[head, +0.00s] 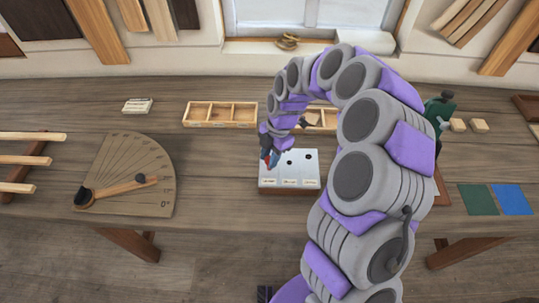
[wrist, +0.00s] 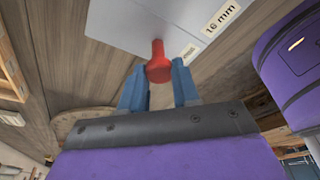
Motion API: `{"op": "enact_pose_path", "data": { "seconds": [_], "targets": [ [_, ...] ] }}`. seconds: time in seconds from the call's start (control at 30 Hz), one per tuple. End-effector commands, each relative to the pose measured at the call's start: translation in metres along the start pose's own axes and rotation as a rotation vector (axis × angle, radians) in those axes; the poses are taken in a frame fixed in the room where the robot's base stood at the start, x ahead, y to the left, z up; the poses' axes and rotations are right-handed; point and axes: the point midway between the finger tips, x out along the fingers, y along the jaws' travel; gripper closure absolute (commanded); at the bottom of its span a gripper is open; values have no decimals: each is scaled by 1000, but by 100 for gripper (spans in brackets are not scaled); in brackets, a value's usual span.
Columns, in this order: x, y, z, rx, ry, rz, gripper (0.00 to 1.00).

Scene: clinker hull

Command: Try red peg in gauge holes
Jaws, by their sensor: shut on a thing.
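The red peg (wrist: 158,68) is between the blue fingers of my gripper (wrist: 158,86) in the wrist view, its rounded head towards the camera. My gripper (head: 269,160) is shut on it. The gauge block (head: 298,172) has a pale top, two dark holes in sight and small labels along its front edge. In the head view my gripper is at the block's left side. In the wrist view the peg's far end overlaps the pale block face (wrist: 130,14), near a "16 mm" label. I cannot tell whether the peg is in a hole or just above it.
A wooden compartment tray (head: 207,114) stands behind the block, with another tray partly hidden by my arm. A protractor board (head: 128,170) with a pointer lies left. Green (head: 477,199) and blue (head: 509,199) squares lie right. Bench between protractor and block is clear.

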Motion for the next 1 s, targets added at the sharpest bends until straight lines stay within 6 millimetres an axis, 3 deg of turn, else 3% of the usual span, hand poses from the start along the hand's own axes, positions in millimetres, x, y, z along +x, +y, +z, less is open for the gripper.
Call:
{"op": "enact_pose_path", "data": {
  "seconds": [0.27,1.0],
  "targets": [
    [-2,0,0,0,0,0,97],
    [-32,0,-9,0,0,0,97]
  ]
}}
